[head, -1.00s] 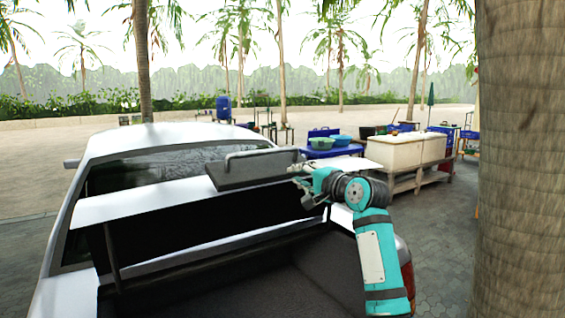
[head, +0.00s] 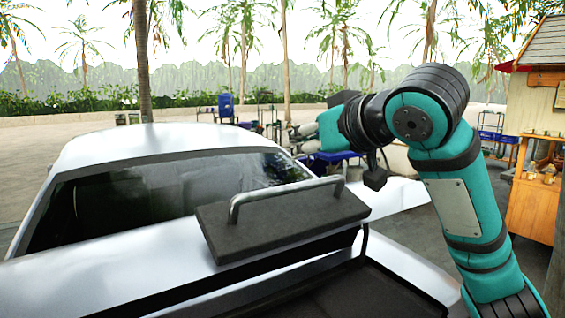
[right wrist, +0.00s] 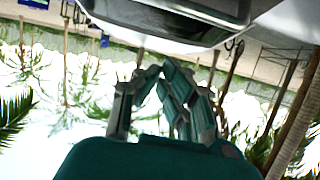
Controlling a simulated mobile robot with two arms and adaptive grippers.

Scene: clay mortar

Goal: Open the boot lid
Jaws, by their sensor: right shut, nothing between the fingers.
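The boot lid (head: 160,258) of the white car is partly raised, with a dark gap under its rear edge and a thin dark strut at its right end. A dark block with a grey bar handle (head: 285,190) sits on top of the lid. My right gripper (head: 297,140) is above and beyond the handle, apart from it in the picture. In the right wrist view its fingers (right wrist: 160,78) are closed together and empty. Part of the car (right wrist: 190,20) shows at the top of that upside-down view. My left gripper is out of view.
The car's roof (head: 170,138) and rear window (head: 175,185) lie beyond the lid. A wooden kiosk (head: 540,150) stands at the right, with tables behind my right arm. Open paving lies behind the car.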

